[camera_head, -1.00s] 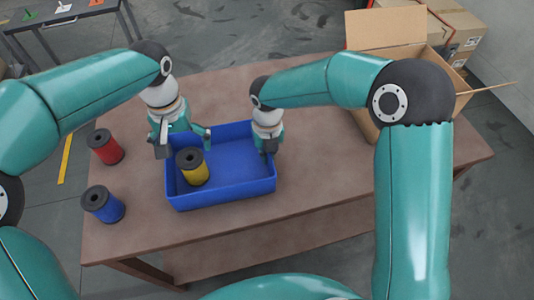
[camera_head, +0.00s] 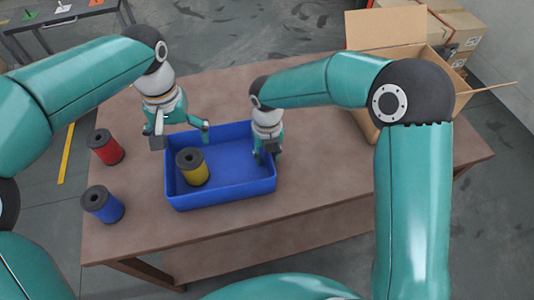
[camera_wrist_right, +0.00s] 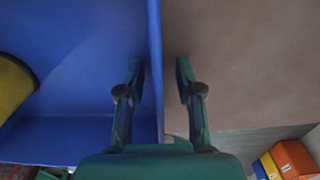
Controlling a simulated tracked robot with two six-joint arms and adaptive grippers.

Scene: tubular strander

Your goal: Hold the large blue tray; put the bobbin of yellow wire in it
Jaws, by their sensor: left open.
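The large blue tray (camera_head: 228,196) lies on the table. The bobbin of yellow wire (camera_head: 193,173) stands upright inside it, in the left part; its edge also shows in the right wrist view (camera_wrist_right: 14,84). My left gripper (camera_head: 182,139) is open and empty, above and behind the bobbin, near the tray's back left corner. My right gripper (camera_head: 266,155) is at the tray's right wall.
A red bobbin (camera_head: 105,147) and a blue bobbin (camera_head: 102,204) stand on the table (camera_head: 330,185) left of the tray. An open cardboard box (camera_head: 388,30) stands at the table's back right. The tray's right half is empty. The table right of the tray is clear.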

